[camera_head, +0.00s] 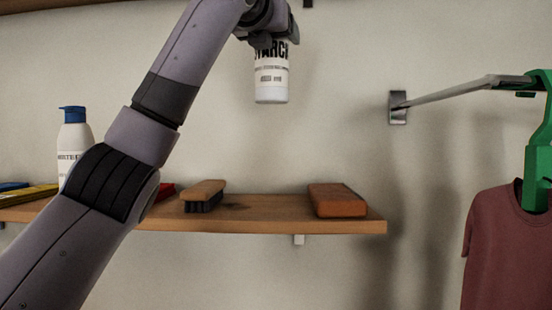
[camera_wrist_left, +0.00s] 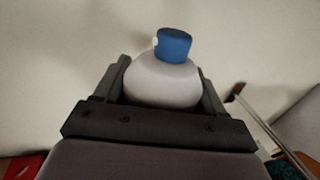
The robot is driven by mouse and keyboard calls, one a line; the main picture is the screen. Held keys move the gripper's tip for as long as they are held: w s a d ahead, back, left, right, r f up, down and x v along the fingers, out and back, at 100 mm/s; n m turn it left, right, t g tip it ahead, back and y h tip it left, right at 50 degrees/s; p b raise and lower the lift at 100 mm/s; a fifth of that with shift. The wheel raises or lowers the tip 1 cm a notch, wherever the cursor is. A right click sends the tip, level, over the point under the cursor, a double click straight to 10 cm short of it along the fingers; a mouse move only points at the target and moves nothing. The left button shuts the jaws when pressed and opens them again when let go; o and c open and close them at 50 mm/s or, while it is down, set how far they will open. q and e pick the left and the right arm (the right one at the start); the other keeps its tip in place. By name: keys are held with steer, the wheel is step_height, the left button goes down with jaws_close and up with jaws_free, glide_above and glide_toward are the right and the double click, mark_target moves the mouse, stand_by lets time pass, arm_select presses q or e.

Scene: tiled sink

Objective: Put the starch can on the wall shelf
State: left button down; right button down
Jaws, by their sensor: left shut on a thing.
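The starch can (camera_head: 271,80) is a white bottle with black STARCH lettering, held upright in the air high above the wooden wall shelf (camera_head: 260,213). My left gripper (camera_head: 272,38) is shut around its upper part. In the left wrist view the can's white shoulder (camera_wrist_left: 165,82) and blue cap (camera_wrist_left: 173,46) show between the fingers of my left gripper (camera_wrist_left: 160,95). In the head view the cap is hidden behind the gripper. The can is apart from the shelf. My right gripper is not in view.
On the shelf stand a scrub brush (camera_head: 203,195), a reddish-brown block (camera_head: 337,200) and a white bottle with a blue cap (camera_head: 73,142). Bare shelf lies between brush and block.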

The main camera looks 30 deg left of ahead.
arm_select(q)
step_height(320, 180, down, 19)
steer(key=shift+s+f, duration=0.15)
stand_by(0.5)
steer(key=shift+f, duration=0.15)
steer(key=shift+c, duration=0.4)
jaws_free()
steer(key=b+v, duration=0.2)
steer(key=v, duration=1)
steer(key=shift+b, duration=0.35)
